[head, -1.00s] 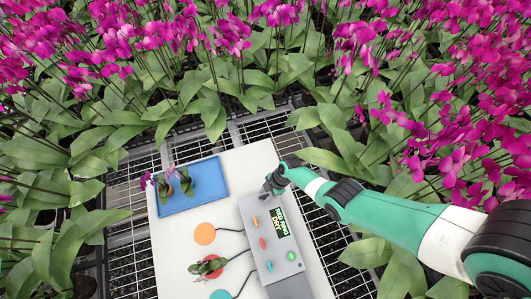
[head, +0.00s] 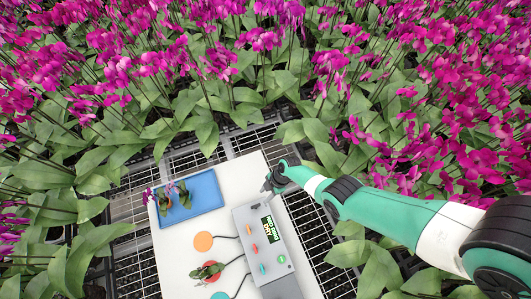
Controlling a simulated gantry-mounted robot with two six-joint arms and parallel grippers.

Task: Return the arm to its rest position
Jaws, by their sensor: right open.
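My right arm comes in from the right. Its gripper (head: 267,186) is open and empty at the upper right corner of the grey control box (head: 240,218), beside its display (head: 268,230). Whether it touches the box I cannot tell. My left gripper does not show.
A white board (head: 176,262) carries a blue tray (head: 206,196) with small potted orchids (head: 164,203). An orange disc (head: 204,242) and a red disc with a plant (head: 208,272) are wired to the box. Dense orchids surround the metal grid bench (head: 130,210).

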